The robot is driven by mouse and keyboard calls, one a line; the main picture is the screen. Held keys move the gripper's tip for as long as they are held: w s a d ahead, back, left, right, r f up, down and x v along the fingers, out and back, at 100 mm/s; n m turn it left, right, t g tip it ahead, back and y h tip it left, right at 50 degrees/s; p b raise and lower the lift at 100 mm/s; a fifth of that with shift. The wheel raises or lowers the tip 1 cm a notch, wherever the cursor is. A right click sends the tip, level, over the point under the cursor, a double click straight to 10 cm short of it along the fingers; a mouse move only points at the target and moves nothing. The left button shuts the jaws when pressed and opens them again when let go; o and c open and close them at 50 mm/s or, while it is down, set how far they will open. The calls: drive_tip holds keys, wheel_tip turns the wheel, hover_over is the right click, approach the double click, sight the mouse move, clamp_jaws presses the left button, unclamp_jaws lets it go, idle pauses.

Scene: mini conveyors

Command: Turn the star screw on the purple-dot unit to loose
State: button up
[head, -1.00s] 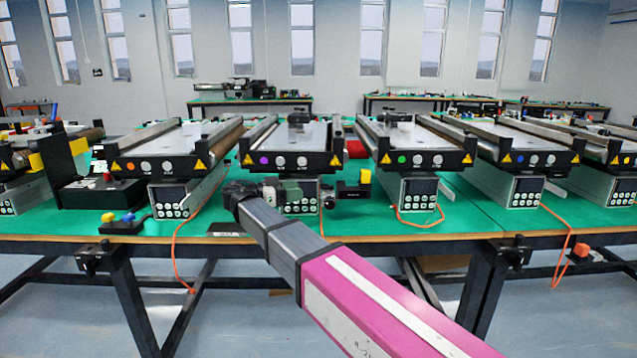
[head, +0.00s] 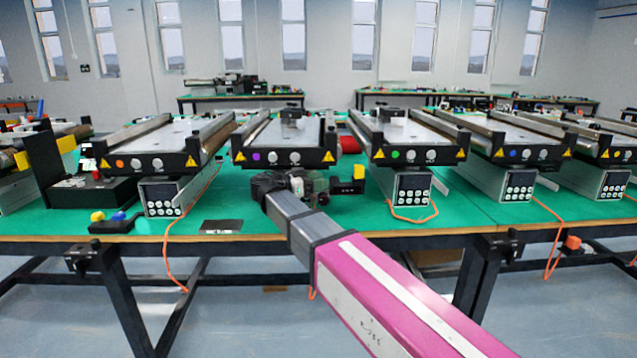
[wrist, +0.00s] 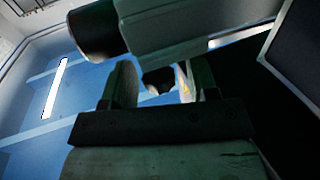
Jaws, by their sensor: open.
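The purple-dot unit (head: 283,157) is a small conveyor with a black front plate, a purple dot at left and two pale round knobs. My gripper (head: 300,186) is just below this plate, in front of the unit's base, which my arm mostly hides. In the wrist view my gripper (wrist: 160,78) is open, with one finger on each side. A dark, lobed knob (wrist: 158,80), possibly the star screw, shows in the gap between them. I cannot tell whether the fingers touch it. A grey profile with a dark roller end passes above the fingers.
The orange-dot unit (head: 150,164) stands to the left and the green-dot unit (head: 418,156) to the right. A black block with a yellow top (head: 349,181) sits close right of my gripper. A black holder with yellow and blue knobs (head: 115,222) lies at the front left edge.

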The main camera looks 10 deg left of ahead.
drive_tip(key=c, duration=0.9)
drive_tip(key=shift+c, duration=0.2)
drive_tip(key=shift+d+n+t+y, duration=0.1)
drive_tip(key=shift+n+t+y, duration=0.3)
drive_tip(key=shift+t, duration=0.1)
drive_tip(key=n+t+y, duration=0.2)
drive_tip(key=t, duration=0.1)
drive_tip(key=shift+s+d+n+y, duration=0.1)
drive_tip(key=shift+s+n+y, duration=0.05)
drive_tip(key=shift+n+y, duration=0.25)
drive_tip(key=n+t+y, duration=0.4)
drive_tip(key=y, duration=0.2)
drive_tip(key=shift+n, duration=0.3)
drive_tip(key=n+y, duration=0.2)
drive_tip(key=y, duration=0.2)
drive_tip(key=n+t+y, duration=0.1)
drive_tip(key=n+y, duration=0.2)
drive_tip(key=y, duration=0.1)
drive_tip(key=shift+w+a+n+g+y, duration=0.1)
drive_tip(key=shift+a+n+g+y, duration=0.1)
drive_tip(key=shift+n+y, duration=0.65)
drive_tip(key=shift+w+a+n+g+y, duration=0.15)
drive_tip(key=shift+n+y, duration=0.4)
drive_tip(key=shift+y, duration=0.6)
drive_tip(key=shift+n+g+y, duration=0.25)
drive_tip(key=shift+n+y, duration=0.15)
drive_tip(key=shift+y, duration=0.2)
